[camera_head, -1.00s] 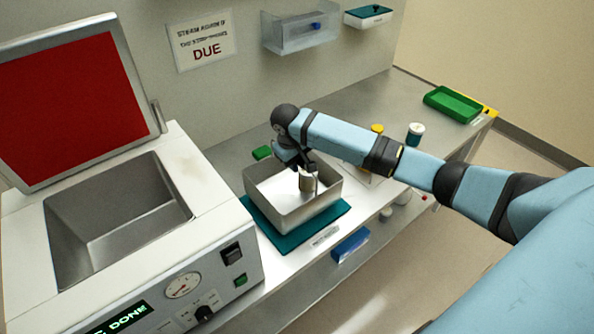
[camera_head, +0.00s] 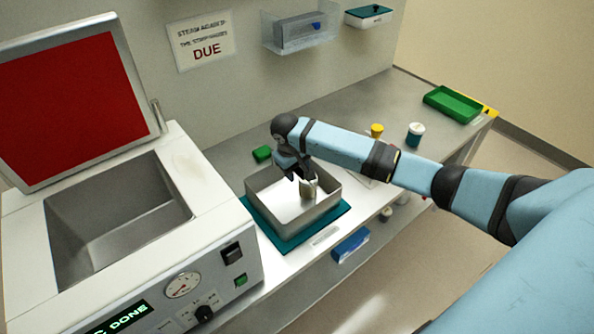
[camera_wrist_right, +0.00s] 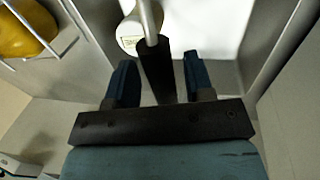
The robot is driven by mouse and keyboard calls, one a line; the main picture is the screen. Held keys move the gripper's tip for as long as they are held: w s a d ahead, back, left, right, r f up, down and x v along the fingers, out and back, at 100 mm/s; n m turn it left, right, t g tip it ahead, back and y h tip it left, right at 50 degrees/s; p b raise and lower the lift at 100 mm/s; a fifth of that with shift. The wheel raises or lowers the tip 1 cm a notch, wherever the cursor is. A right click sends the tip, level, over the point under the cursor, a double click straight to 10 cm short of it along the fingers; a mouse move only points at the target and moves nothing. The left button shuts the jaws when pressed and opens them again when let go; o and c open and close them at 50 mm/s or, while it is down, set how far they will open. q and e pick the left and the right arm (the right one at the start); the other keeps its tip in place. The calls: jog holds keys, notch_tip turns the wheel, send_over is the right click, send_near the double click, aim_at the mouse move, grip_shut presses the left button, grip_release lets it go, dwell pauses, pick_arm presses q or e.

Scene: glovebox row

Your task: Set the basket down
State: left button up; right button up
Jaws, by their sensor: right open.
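The metal basket (camera_head: 312,212) stands on the teal mat (camera_head: 283,247) on the bench, right of the steriliser. A pale cylindrical item (camera_head: 308,189) is inside it; a white round item (camera_wrist_right: 130,34) shows there in the wrist view. My right gripper (camera_head: 298,174) is over the basket. In the wrist view my right gripper (camera_wrist_right: 159,66) has its fingers apart on either side of the basket's black handle grip (camera_wrist_right: 157,72), with gaps on both sides. The grip's lower end is hidden by the gripper body. My left gripper is not in view.
The steriliser (camera_head: 215,205) stands open close on the left. A small green block (camera_head: 262,153) lies behind the basket. A yellow-capped bottle (camera_head: 376,131), a white jar (camera_head: 415,134) and a green tray (camera_head: 453,104) are to the right.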

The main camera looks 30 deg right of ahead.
notch_tip(320, 180, up, 11)
jog(key=a, duration=0.2)
jog(key=shift+s+a+f, duration=0.1)
jog(key=shift+f, duration=0.05)
dwell(0.3)
jog(key=s+a+f+n+t+y, duration=0.1)
jog(key=s+a+f, duration=0.45)
jog(key=s, duration=0.25)
jog(key=s+a+f+n+t+y, duration=0.1)
jog(key=s+a+f+n+y, duration=0.1)
jog(key=s+a+f, duration=0.35)
jog(key=s+d+r+m+t, duration=0.1)
jog(key=s+r, duration=0.1)
jog(key=s, duration=0.9)
jog(key=s+d+r+m, duration=0.1)
jog(key=s, duration=1)
jog(key=w+a+f+n+t+y+p, duration=0.1)
jog(key=w+a+f+t+y+p, duration=0.1)
jog(key=w+a+f+t+p, duration=0.2)
jog(key=shift+w+a+f+t, duration=1)
jog(key=shift+f+t, duration=0.8)
jog(key=shift+f, duration=0.4)
